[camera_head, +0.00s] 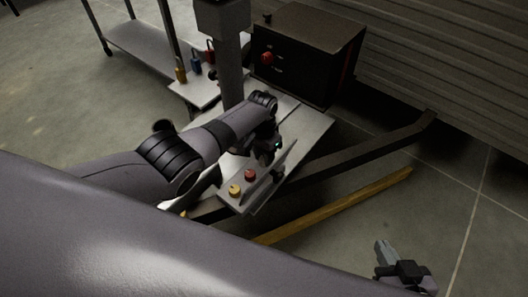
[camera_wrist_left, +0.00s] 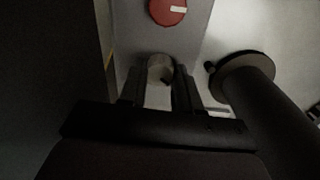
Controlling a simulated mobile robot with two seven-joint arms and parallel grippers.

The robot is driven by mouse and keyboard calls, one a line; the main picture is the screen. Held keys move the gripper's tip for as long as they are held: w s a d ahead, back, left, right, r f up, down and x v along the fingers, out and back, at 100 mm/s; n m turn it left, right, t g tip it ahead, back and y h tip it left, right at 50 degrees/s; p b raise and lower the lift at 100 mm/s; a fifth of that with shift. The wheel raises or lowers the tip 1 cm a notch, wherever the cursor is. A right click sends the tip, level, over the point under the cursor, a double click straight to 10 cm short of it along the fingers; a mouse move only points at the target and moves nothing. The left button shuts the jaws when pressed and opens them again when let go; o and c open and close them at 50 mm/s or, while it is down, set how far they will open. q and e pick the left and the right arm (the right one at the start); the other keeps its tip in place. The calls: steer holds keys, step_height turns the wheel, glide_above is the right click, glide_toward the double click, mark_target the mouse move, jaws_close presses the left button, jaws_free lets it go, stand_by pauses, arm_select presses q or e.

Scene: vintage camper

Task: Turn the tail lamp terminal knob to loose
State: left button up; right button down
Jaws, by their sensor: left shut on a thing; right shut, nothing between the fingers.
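A light panel (camera_head: 236,207) carries a yellow knob (camera_head: 235,190) and a red knob (camera_head: 250,175). My left gripper (camera_head: 273,155) is at the panel's far side, beyond the red knob. In the left wrist view my left gripper (camera_wrist_left: 160,88) has its fingers on either side of a pale grey round knob (camera_wrist_left: 160,66) and is shut on it. A red knob (camera_wrist_left: 168,11) with a white mark sits just beyond it. The grey knob is hidden in the head view, and I can read no label. My right gripper (camera_head: 385,251) is shut and empty, low over the floor.
A dark cabinet (camera_head: 300,60) with a red knob (camera_head: 266,58) stands behind the panel. A grey post (camera_head: 229,65) rises near my left arm. A dark bar (camera_head: 370,150) and a yellow strip (camera_head: 345,203) run along the right. Several coloured padlocks (camera_head: 195,63) stand at the back left.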

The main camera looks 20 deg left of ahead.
arm_select(q)
steer(key=n, duration=0.3)
steer(key=shift+d+r+n+p, duration=0.1)
steer(key=shift+n+p, duration=0.2)
steer(key=shift+p, duration=0.1)
steer(key=shift+n, duration=1.2)
arm_select(e)
steer(key=shift+s+d+f, duration=0.3)
steer(key=shift+d+f, duration=0.05)
steer(key=shift+d, duration=0.25)
arm_select(q)
steer(key=o, duration=1.1)
steer(key=shift+c, duration=0.2)
arm_select(e)
steer(key=shift+a, duration=0.1)
arm_select(q)
steer(key=shift+p, duration=0.3)
